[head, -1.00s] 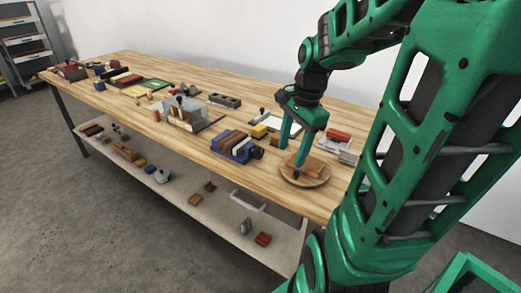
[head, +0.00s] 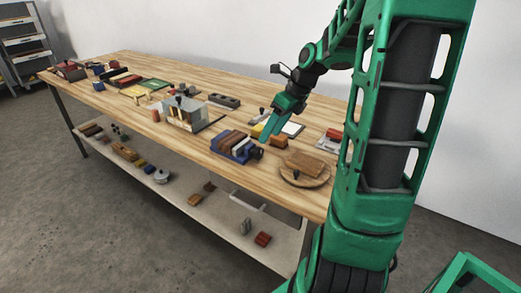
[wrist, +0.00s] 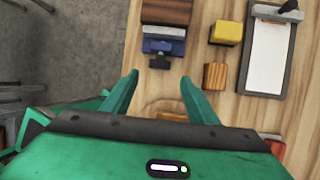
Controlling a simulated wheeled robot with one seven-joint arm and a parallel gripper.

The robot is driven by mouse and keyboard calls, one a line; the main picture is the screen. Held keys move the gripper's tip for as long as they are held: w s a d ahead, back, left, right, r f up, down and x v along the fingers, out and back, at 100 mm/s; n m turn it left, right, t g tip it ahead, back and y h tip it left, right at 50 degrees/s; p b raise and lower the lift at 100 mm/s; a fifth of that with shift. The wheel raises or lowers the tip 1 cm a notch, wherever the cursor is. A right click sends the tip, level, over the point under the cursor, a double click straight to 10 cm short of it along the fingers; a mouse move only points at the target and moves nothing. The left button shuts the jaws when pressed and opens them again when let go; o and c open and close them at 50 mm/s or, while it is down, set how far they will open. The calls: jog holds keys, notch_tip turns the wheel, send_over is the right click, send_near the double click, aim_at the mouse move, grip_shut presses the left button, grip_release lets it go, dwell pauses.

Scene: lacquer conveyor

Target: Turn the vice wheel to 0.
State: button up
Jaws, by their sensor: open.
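The blue vice (head: 229,155) stands near the front edge of the bench with brown blocks between its jaws. Its dark wheel (head: 258,153) is on the vice's right end; no number is readable on it. In the wrist view the wheel (wrist: 160,62) shows just beyond my fingertips, roughly between their lines, with the blue vice body (wrist: 165,32) behind it. My gripper (wrist: 158,80) is open and empty, its two fingers apart. In the head view my gripper (head: 266,133) is above and beside the wheel end. I cannot tell whether a finger touches it.
A wooden block (wrist: 215,76), a yellow block (wrist: 226,32) and a clipboard (wrist: 268,52) lie to the right in the wrist view. A round board (head: 318,184) with a wooden piece is near the front right. A grey fixture (head: 186,113) stands further left. The floor is beyond the bench edge.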

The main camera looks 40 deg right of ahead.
aim_at(261, 149)
jog(key=x, duration=0.8)
jog(key=shift+w+a+f, duration=0.1)
jog(key=shift+a+f, duration=0.05)
jog(key=shift+f, duration=0.05)
jog(key=c, duration=1)
jog(key=shift+d, duration=0.2)
jog(key=shift+c, duration=0.2)
jog(key=shift+a, duration=0.15)
